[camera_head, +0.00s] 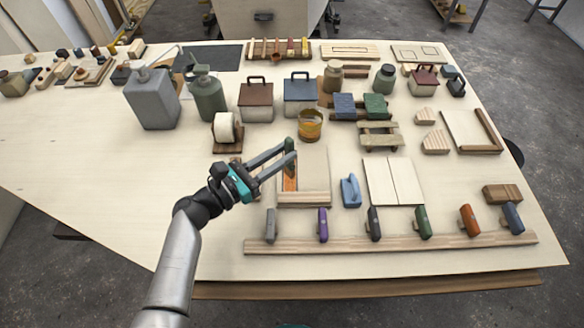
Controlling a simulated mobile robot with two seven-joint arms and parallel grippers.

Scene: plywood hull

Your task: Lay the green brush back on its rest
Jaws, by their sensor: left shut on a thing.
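My left gripper (291,152) reaches in from the left over the pale board (315,172) in the middle of the table. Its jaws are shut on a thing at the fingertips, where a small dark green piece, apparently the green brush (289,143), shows. Most of it is hidden by the fingers. An orange-brown strip (290,180) shows just below the fingertips, at the board's left side; whether it is part of the brush or on the board I cannot tell. Which thing is the brush's rest is not clear. My right gripper is not in view.
A long wooden strip (390,243) with several coloured handles runs along the front.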

